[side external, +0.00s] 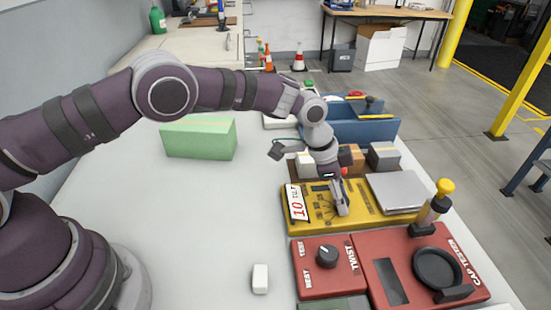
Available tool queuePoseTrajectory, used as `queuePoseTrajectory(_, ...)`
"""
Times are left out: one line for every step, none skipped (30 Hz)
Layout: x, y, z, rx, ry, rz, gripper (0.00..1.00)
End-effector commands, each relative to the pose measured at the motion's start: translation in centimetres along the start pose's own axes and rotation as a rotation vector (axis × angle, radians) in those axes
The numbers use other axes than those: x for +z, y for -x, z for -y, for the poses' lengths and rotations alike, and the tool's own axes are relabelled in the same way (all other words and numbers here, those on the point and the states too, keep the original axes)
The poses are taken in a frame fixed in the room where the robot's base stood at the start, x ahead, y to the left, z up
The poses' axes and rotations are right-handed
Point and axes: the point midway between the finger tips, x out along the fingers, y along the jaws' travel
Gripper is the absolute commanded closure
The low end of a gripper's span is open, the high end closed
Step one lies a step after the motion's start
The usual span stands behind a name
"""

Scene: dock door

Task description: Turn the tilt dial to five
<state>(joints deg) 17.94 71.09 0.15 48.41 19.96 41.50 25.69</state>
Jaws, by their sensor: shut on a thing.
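The yellow panel (372,216) lies on the bench right of centre, with a white card (297,203) reading "10" and "TILT" at its left end. Dark scale marks (325,208) fan out on the panel beside my fingers. My gripper (341,208) points down onto the panel and is shut on the tilt dial. The fingers hide most of the dial, so its pointer and setting cannot be read.
A red tester with a black knob (327,256) and a round cap holder (437,268) sits in front. A yellow-topped bottle (439,203) stands at right. A grey plate (398,191), small boxes (384,156), blue bin (365,130) and green block (200,138) surround the panel.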

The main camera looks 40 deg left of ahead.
Motion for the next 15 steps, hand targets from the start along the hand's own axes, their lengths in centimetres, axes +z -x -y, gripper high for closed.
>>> queuePoseTrajectory(0.02, -0.02, 0.09, 0.011, -0.027, -0.001, 1.00)
queuePoseTrajectory(0.03, -0.03, 0.09, 0.019, -0.046, -0.001, 1.00)
queuePoseTrajectory(0.00, -0.02, 0.09, 0.029, -0.069, -0.002, 1.00)
queuePoseTrajectory(0.00, -0.03, 0.08, 0.036, -0.086, -0.002, 1.00)
queuePoseTrajectory(-0.01, -0.02, 0.09, 0.043, -0.103, -0.002, 1.00)
queuePoseTrajectory(0.02, -0.02, 0.10, 0.052, -0.123, -0.002, 1.00)
queuePoseTrajectory(0.00, -0.03, 0.10, 0.058, -0.138, -0.003, 1.00)
queuePoseTrajectory(-0.02, -0.01, 0.10, 0.063, -0.152, -0.002, 1.00)
queuePoseTrajectory(0.00, -0.03, 0.10, 0.070, -0.170, -0.002, 1.00)
queuePoseTrajectory(-0.01, -0.03, 0.08, 0.075, -0.181, -0.002, 1.00)
queuePoseTrajectory(-0.03, -0.02, 0.09, 0.080, -0.192, -0.002, 1.00)
queuePoseTrajectory(-0.02, -0.04, 0.09, 0.085, -0.205, -0.002, 1.00)
queuePoseTrajectory(-0.01, -0.03, 0.09, 0.088, -0.213, -0.001, 1.00)
queuePoseTrajectory(-0.03, -0.01, 0.09, 0.091, -0.221, -0.002, 1.00)
queuePoseTrajectory(-0.02, -0.03, 0.09, 0.095, -0.229, -0.002, 1.00)
